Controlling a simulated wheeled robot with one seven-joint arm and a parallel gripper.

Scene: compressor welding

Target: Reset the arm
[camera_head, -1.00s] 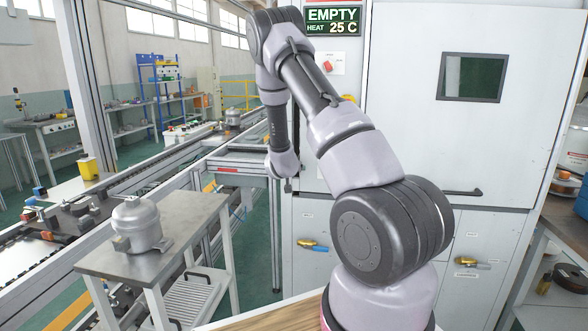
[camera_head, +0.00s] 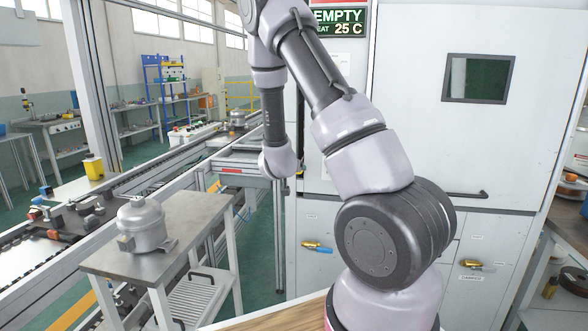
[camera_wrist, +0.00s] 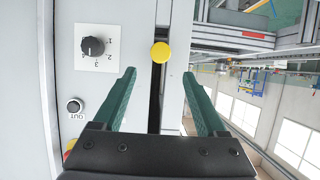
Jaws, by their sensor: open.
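My gripper (camera_wrist: 158,95) shows in the wrist view with its two green fingers spread apart and nothing between them. Beyond the fingers are a machine panel with a dark rotary knob (camera_wrist: 93,46), a button marked OUT (camera_wrist: 75,106) and a yellow round button (camera_wrist: 161,52). In the head view my arm rises in front of the white cabinet and bends over at the top. The gripper itself cannot be made out there.
A grey compressor (camera_head: 141,226) stands on a metal side table (camera_head: 185,225) at the left. A conveyor (camera_head: 190,165) runs behind it. The white cabinet (camera_head: 420,120) with a dark window stands close behind my arm. Its display (camera_head: 338,22) reads EMPTY.

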